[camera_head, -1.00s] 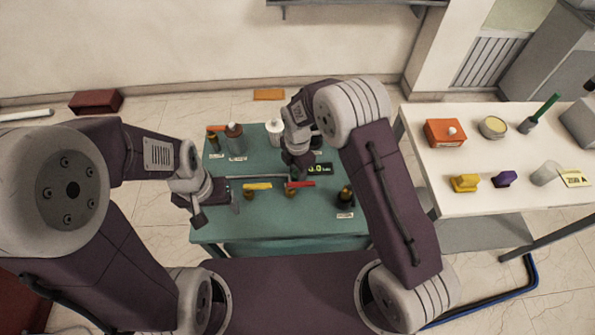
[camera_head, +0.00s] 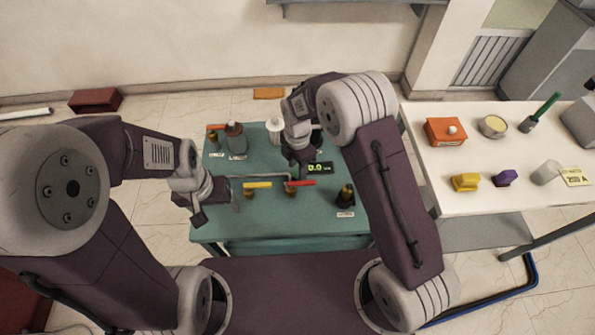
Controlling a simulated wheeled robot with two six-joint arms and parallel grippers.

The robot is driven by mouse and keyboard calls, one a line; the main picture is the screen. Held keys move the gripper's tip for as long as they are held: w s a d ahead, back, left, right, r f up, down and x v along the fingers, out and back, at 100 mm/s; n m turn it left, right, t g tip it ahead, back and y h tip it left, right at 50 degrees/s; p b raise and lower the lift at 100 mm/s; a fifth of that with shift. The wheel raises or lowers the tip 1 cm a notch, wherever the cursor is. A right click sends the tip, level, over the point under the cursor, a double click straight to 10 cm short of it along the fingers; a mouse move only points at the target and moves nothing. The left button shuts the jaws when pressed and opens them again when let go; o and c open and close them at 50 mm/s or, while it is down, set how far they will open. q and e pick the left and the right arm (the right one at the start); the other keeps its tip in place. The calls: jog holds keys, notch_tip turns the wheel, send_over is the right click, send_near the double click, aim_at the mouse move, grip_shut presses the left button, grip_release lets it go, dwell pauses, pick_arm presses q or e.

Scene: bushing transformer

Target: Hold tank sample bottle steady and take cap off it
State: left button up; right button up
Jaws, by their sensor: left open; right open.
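Several bottles stand on the teal table (camera_head: 270,222); their labels are too small to read, so I cannot tell which is the tank sample bottle. A small dark bottle (camera_head: 345,196) stands at the front right behind a white label. A brown bottle (camera_head: 235,141) and a small amber bottle (camera_head: 213,141) stand at the back left. A white bottle (camera_head: 275,131) stands at the back middle. My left gripper (camera_head: 214,210) is open over the table's left edge, apart from the bottles. My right gripper (camera_head: 299,171) is open above the table's middle, near the display; its fingertips are partly hidden.
A yellow-handled valve (camera_head: 257,185) and a red-handled valve (camera_head: 300,183) sit mid-table near a grey pipe. A digital display (camera_head: 319,168) is beside them. A white table (camera_head: 440,196) on the right holds an orange box (camera_head: 445,131) and several small items. The teal table's front strip is clear.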

notch_tip(320, 180, up, 9)
jog(key=shift+r, duration=0.1)
jog(key=s+d+m+t, duration=0.1)
jog(key=s+d+m, duration=1.3)
jog(key=m, duration=1)
jog(key=shift+s+d+f+m, duration=0.3)
jog(key=shift+s+d+f, duration=0.1)
jog(key=shift+s, duration=0.85)
